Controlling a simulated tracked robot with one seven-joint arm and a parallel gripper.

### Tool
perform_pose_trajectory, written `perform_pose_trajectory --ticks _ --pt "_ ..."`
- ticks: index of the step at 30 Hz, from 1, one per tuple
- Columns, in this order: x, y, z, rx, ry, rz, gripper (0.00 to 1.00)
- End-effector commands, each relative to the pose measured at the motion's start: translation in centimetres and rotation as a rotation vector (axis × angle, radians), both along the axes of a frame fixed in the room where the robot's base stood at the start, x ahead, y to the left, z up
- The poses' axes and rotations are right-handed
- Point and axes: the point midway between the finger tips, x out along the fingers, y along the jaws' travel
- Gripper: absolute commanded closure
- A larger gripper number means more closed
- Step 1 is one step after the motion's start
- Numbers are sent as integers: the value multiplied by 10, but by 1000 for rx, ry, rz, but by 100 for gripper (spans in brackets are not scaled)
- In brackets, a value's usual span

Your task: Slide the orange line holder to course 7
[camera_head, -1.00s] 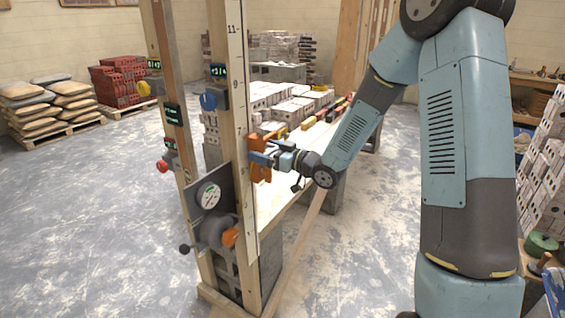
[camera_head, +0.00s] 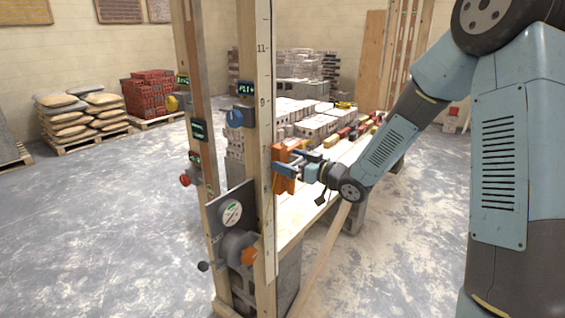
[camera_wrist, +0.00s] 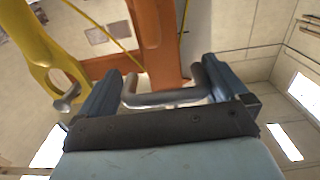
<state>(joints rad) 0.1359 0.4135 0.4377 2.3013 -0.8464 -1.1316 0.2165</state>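The orange line holder (camera_head: 283,168) sits on the numbered wooden post (camera_head: 265,120), well below the 9 mark. In the wrist view the holder's orange body (camera_wrist: 157,40) lies beyond the fingers. A grey bar-shaped handle (camera_wrist: 165,98) spans between the fingers of my gripper (camera_wrist: 162,88), and both fingers appear to press on its ends. The exact contact faces are partly hidden.
A blue knob (camera_head: 235,118), a yellow knob (camera_head: 172,103) and a red knob (camera_head: 185,180) sit on the posts. A dial plate (camera_head: 232,213) with a crank is lower down. A plank table (camera_head: 290,228) with blocks stands behind. A yellow part (camera_wrist: 45,50) is close left of the fingers.

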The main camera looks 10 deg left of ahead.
Motion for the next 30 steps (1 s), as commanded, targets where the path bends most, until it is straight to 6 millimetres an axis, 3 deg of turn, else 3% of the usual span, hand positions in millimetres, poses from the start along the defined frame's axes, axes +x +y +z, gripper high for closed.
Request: perform_pose_trajectory --ticks 8,21,30 --pt "-11 -25 -1 -3 2 -9 0" --pt "-55 -96 -1 -1 1 -5 0" --pt "-69 -117 -1 -1 0 -2 0"
